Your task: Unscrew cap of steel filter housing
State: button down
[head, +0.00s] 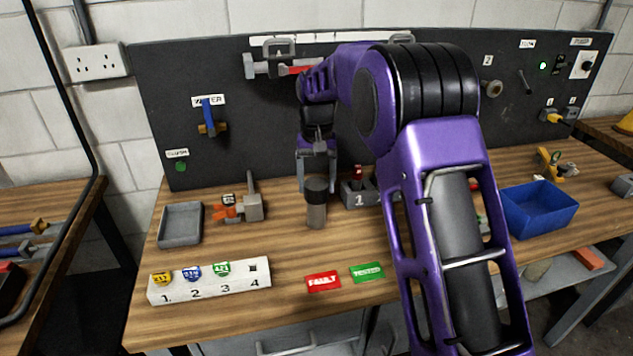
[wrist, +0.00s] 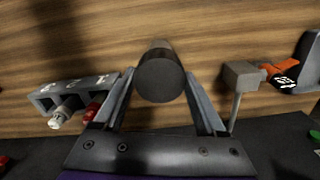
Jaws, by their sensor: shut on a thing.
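The steel filter housing (head: 316,215) stands upright on the wooden bench, a short grey cylinder with a dark cap (head: 316,185) on top. My gripper (head: 316,180) points down over it, with its fingers shut on the cap from two sides. In the wrist view the round dark cap (wrist: 160,80) lies between the two fingers of my gripper (wrist: 159,82). The lower body is mostly hidden behind the cap there. The cap sits on the housing, and I see no gap between them.
A grey block marked 1 (head: 356,196) stands close right of the housing. A small vise-like tool (head: 252,207) and a grey tray (head: 181,224) are left. A numbered white rack (head: 210,280) and red (head: 323,282) and green (head: 367,272) labels lie in front. A blue bin (head: 540,207) is right.

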jog(key=n, duration=0.4)
jog(key=n, duration=0.4)
jog(key=shift+n, duration=0.3)
jog(key=n, duration=0.4)
jog(key=shift+n, duration=0.4)
